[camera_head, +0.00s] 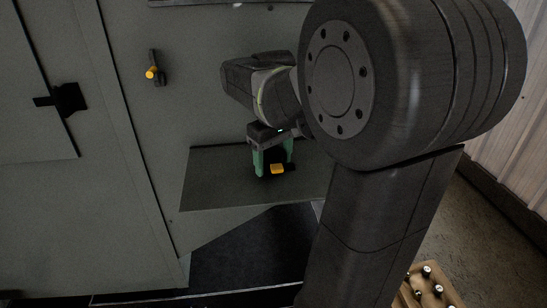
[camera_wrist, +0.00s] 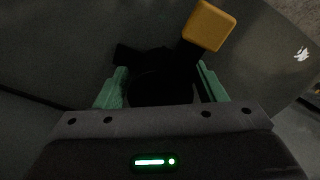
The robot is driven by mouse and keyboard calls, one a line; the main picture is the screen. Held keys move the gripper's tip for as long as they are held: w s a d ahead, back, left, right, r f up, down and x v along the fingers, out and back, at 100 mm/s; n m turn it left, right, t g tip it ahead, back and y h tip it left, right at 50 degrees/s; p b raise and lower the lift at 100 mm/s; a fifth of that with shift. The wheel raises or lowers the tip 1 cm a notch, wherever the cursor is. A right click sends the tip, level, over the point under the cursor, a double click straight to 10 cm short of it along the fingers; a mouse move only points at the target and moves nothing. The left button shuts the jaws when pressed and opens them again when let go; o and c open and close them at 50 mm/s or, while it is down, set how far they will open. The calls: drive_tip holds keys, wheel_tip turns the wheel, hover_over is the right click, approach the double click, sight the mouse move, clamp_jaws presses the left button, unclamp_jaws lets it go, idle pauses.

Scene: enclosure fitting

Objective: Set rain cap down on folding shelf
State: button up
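A dark piece with a yellow-orange block, which I take to be the rain cap (camera_head: 277,169), is at my gripper's fingertips, at or just over the folding shelf (camera_head: 215,190). I cannot tell whether it touches the shelf. In the wrist view the black body of the rain cap (camera_wrist: 160,88) lies between the fingers, and its yellow block sticks out to the upper right. My gripper (camera_head: 273,163) points down with its two green fingers apart, one on each side of the black part. The wrist view also shows the gripper (camera_wrist: 161,85). Darkness hides whether the fingers touch the cap.
The shelf stands out from a grey enclosure wall (camera_head: 205,95). A black latch with an orange knob (camera_head: 152,74) is on the wall at upper left, and a black handle (camera_head: 66,99) is further left. A wooden box with several bottle-like items (camera_head: 430,285) is at lower right. The shelf's left part is clear.

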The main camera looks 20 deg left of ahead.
sight(274, 154)
drive_tip(key=shift+o, duration=0.7)
drive_tip(key=shift+r, duration=0.1)
wheel_tip(274, 154, up, 12)
drive_tip(key=shift+s+d, duration=0.15)
drive_tip(key=shift+s, duration=0.05)
drive_tip(key=shift+c, duration=0.4)
idle(0.5)
